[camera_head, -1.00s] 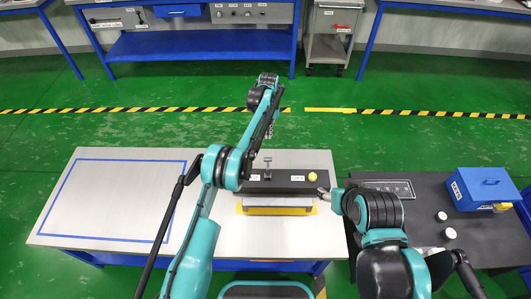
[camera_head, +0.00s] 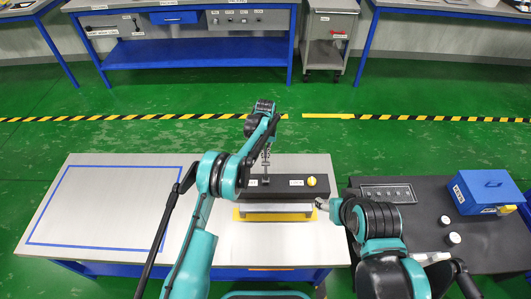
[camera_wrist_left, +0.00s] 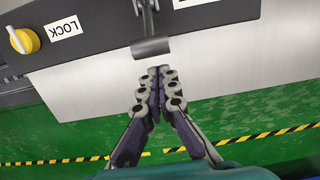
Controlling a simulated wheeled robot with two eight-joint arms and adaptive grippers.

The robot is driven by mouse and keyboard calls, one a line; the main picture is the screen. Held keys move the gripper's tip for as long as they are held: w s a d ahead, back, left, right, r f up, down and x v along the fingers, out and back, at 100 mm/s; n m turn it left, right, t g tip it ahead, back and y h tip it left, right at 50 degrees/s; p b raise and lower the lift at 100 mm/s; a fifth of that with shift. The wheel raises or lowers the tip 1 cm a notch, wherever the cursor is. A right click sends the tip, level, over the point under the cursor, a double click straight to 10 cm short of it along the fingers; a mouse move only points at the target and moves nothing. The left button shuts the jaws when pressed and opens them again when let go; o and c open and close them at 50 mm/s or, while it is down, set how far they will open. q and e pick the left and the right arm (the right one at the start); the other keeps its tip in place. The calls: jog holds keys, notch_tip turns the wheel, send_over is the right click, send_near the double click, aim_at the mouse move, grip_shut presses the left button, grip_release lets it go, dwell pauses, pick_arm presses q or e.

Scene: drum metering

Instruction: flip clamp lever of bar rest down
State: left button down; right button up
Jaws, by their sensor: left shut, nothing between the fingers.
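The bar rest is a dark box (camera_head: 290,187) on the light table, with white labels and a yellow knob (camera_head: 311,181). Its clamp lever (camera_head: 266,179) is a grey T-shape on top; in the left wrist view the lever's crossbar (camera_wrist_left: 151,47) extends past the box edge over the pale tabletop. My left gripper (camera_head: 267,154) is on the far side of the box. In the left wrist view its fingertips (camera_wrist_left: 158,71) are together and empty, just short of the crossbar; contact is unclear. My right gripper (camera_head: 320,203) is by the box's near right corner, its fingers too small to read.
A pale bar and a yellow base (camera_head: 245,216) sit in front of the box. A blue-outlined area (camera_head: 110,205) at left is empty. The dark table at right holds a blue case (camera_head: 487,190), white-topped items (camera_head: 450,239) and a panel (camera_head: 388,194).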

pick_arm(q)
jog(key=shift+s+r, duration=0.3)
jog(key=shift+s, duration=0.4)
jog(key=shift+r, duration=0.1)
